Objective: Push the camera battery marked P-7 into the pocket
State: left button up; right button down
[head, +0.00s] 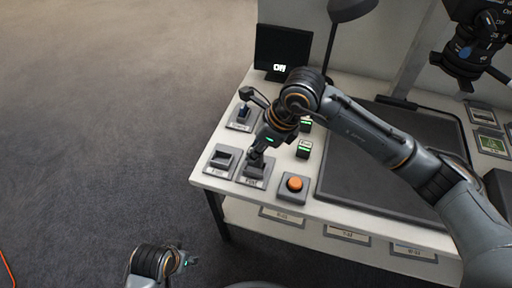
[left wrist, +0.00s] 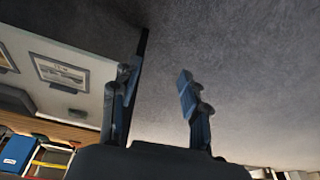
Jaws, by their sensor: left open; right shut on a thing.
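My right gripper (head: 257,157) reaches down over the right-hand front pocket (head: 252,183), near the table's front left corner. It is shut on a small dark thing, taken to be the camera battery, mostly hidden by the fingers and the pocket; no P-7 mark can be read. How deep it sits cannot be told. Another dark pocket (head: 222,161) just to the left looks empty. Two dark blocks with green labels (head: 304,149) lie to the right. My left gripper (head: 186,260) is low, off the table; its fingers are open and empty in the left wrist view (left wrist: 160,95).
An orange button (head: 294,184) on a grey base is right of the pocket. A small screen (head: 283,52), a lamp (head: 349,10) and a big dark mat (head: 385,150) take up the table. Floor at left is clear.

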pick_arm(q)
jog(key=shift+s+f, duration=0.1)
pick_arm(e)
jog(key=shift+f, duration=0.2)
pick_arm(q)
jog(key=shift+b+v, duration=0.4)
jog(key=shift+v, duration=0.9)
pick_arm(e)
jog(key=shift+f, duration=0.2)
jog(key=shift+f, duration=0.2)
pick_arm(q)
notch_tip(320, 180, up, 2)
jog(key=shift+a+r+b, duration=0.1)
jog(key=shift+r+b, duration=0.15)
jog(key=shift+b, duration=0.05)
pick_arm(e)
jog(key=shift+f, duration=0.1)
pick_arm(q)
jog(key=shift+r, duration=0.1)
pick_arm(e)
jog(key=shift+f, duration=0.1)
jog(key=shift+f, duration=0.1)
pick_arm(q)
jog(key=shift+b+v, duration=0.35)
jog(key=shift+v, duration=0.55)
pick_arm(e)
jog(key=shift+f, duration=0.15)
pick_arm(q)
jog(key=shift+s+r, duration=0.1)
